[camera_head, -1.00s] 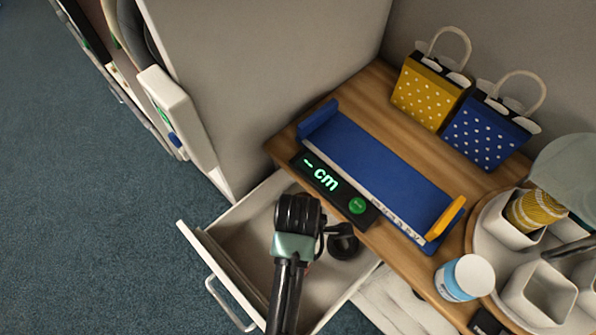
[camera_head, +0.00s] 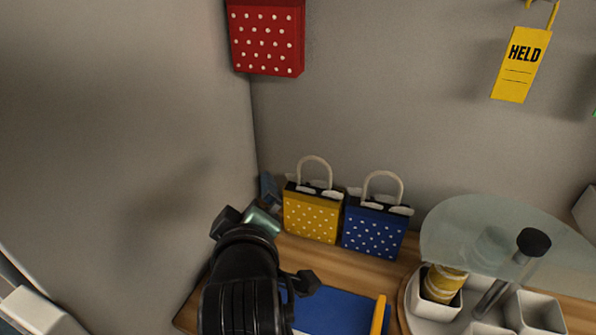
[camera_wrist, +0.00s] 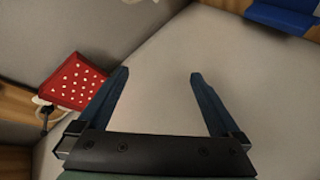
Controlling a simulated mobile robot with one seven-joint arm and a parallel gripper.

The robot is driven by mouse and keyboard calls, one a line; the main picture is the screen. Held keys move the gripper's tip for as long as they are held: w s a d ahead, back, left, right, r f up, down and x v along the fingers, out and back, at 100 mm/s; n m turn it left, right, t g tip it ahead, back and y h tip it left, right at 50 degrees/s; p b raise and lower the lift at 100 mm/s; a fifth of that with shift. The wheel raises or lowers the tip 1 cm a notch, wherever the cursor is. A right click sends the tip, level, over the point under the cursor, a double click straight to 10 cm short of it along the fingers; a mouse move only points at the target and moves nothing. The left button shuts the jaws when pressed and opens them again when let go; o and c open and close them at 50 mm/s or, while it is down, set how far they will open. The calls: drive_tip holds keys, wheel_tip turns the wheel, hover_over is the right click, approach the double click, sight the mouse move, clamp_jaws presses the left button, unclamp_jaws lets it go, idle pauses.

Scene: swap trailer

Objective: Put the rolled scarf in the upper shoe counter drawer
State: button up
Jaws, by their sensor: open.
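My gripper (camera_wrist: 159,75) is open in the wrist view, with nothing between its two dark fingers and a pale grey panel beyond them. In the head view my gripper (camera_head: 269,195) is beside the yellow dotted bag, partly hidden by my own arm. A yellow patterned roll (camera_head: 443,283), possibly the rolled scarf, stands in a white square cup (camera_head: 434,309) under a glass disc. The shoe counter drawer is outside both current views.
Yellow (camera_head: 312,218) and blue (camera_head: 374,231) dotted bags stand at the counter's back. A blue measuring tray (camera_head: 340,312) lies in front. A red dotted bag (camera_head: 265,42) and yellow HELD tag (camera_head: 521,65) hang above. The glass disc (camera_head: 480,235) overhangs the cups.

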drive_tip(key=s+d+r+m+t, duration=0.1)
drive_tip(key=d+r+m+t, duration=0.15)
drive_tip(key=r, duration=0.65)
drive_tip(key=s+d+r+m+t, duration=0.1)
drive_tip(key=r+m+t, duration=0.25)
drive_tip(key=r, duration=0.55)
drive_tip(key=s+d+r+m+t+h, duration=0.1)
drive_tip(key=s+d+r+m+t, duration=0.1)
drive_tip(key=s+r, duration=0.4)
drive_tip(key=s+d+r+m+t+h, duration=0.1)
drive_tip(key=s+r+t, duration=0.4)
drive_tip(key=r, duration=0.7)
drive_tip(key=shift+s+d+m+t, duration=0.3)
drive_tip(key=shift+s+d+m, duration=0.15)
drive_tip(key=shift+m, duration=0.65)
drive_tip(key=shift+w, duration=0.1)
drive_tip(key=shift+r+p, duration=0.3)
